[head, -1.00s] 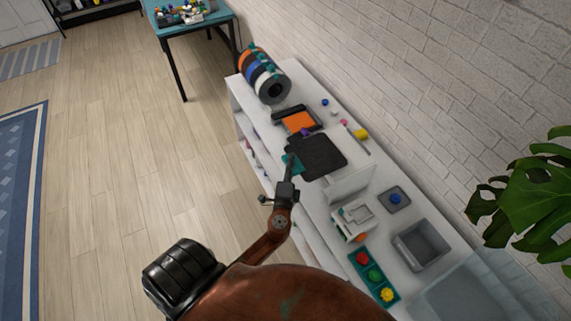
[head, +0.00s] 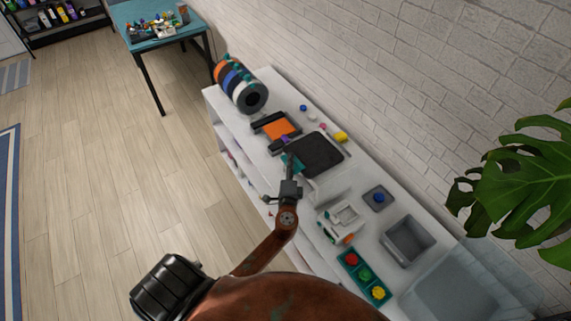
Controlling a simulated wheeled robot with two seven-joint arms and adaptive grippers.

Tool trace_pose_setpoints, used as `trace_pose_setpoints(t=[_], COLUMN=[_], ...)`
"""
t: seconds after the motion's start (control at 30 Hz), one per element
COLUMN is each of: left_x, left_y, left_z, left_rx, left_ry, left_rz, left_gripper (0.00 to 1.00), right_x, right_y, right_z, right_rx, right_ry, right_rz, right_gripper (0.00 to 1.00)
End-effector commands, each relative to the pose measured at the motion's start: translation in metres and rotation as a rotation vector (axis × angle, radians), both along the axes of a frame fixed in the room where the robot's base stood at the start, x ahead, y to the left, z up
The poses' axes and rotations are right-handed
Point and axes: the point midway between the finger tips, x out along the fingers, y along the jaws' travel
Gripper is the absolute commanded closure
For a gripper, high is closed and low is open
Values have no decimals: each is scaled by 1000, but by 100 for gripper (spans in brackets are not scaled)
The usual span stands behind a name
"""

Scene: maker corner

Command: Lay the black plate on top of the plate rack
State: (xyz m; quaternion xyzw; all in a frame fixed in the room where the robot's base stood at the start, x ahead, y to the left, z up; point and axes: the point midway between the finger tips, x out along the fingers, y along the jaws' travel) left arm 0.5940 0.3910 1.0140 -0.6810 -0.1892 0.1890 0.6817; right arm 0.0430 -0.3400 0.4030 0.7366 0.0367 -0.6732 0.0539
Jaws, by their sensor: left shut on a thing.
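The black plate (head: 318,156) is a flat dark square over the white shelf top, in the middle of the head view. My left gripper (head: 291,164) is shut on its near left edge, beside a small teal patch. A dark-framed holder with an orange panel (head: 280,127) stands just up-left of the plate, and a pale panel (head: 331,188) lies just below it. I cannot tell for sure which is the plate rack, or whether the plate touches anything beneath it. My right gripper is out of view.
Spools (head: 240,85) stand at the shelf's far end. A white device (head: 341,216), a grey bin (head: 408,241) and a tray of colored knobs (head: 352,259) fill the near part. A yellow item (head: 341,137) lies by the wall. Leaves (head: 515,195) hang at right.

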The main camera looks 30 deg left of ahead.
Motion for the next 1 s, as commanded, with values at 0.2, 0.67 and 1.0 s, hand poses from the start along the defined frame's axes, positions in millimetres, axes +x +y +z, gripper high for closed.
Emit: trace_pose_setpoints(t=[0.2,0.67,1.0], left_x=[17,28,29], left_y=[-7,-12,-12], left_z=[1,-21,-25], left_rx=[0,1,0], left_ry=[-2,-1,-2], left_rz=[-1,-1,-1], left_gripper=[100,100,100], right_x=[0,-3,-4], right_y=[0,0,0], right_z=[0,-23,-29], right_rx=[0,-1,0], right_ry=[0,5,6], right_rz=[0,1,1], right_gripper=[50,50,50])
